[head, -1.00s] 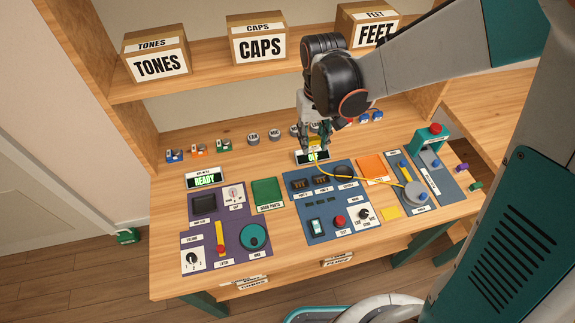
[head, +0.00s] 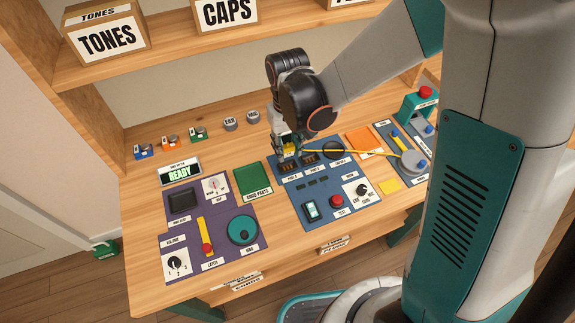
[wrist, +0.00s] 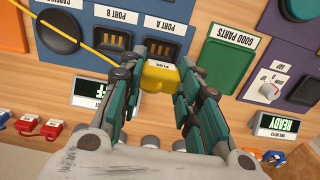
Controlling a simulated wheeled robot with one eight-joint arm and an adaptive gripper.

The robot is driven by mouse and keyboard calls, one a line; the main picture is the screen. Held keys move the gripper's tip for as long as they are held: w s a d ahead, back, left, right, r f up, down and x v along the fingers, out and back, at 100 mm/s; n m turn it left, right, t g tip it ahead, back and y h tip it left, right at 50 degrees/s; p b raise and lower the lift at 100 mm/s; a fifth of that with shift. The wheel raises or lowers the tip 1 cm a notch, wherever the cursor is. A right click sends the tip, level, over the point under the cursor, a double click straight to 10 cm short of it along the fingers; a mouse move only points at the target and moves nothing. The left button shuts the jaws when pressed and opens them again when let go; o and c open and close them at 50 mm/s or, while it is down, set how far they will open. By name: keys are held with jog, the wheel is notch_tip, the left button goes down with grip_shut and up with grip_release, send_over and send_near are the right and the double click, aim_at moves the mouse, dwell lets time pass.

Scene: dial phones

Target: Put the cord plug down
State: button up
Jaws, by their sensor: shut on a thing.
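The yellow cord plug (wrist: 160,77) is held between the teal fingers of my gripper (wrist: 161,68) in the wrist view. In the head view the plug (head: 290,149) shows small at my gripper (head: 287,148), at the back edge of the blue panel (head: 325,212). In the wrist view the plug lies just short of the dark sockets of port A (wrist: 166,46) and port B (wrist: 110,37). I cannot tell its exact height above the surface. The yellow cord (head: 350,152) runs right to a grey round reel (head: 413,160).
A green good parts mat (head: 253,181) lies left of the blue panel, with a purple panel (head: 205,225) beyond it. An orange mat (head: 364,141) lies to the right. Display boxes, including one reading READY (head: 180,172), stand behind the panels. Bare wood lies at the front.

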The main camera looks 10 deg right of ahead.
aim_at(288, 156)
jog(key=shift+f+b, duration=1.8)
jog(key=shift+f, duration=1.15)
jog(key=shift+r, duration=0.1)
jog(key=shift+s+f+b, duration=0.15)
jog(key=shift+f+b, duration=0.3)
jog(key=shift+f, duration=0.05)
jog(key=o, duration=1)
jog(key=shift+d, duration=0.1)
jog(key=shift+f, duration=0.15)
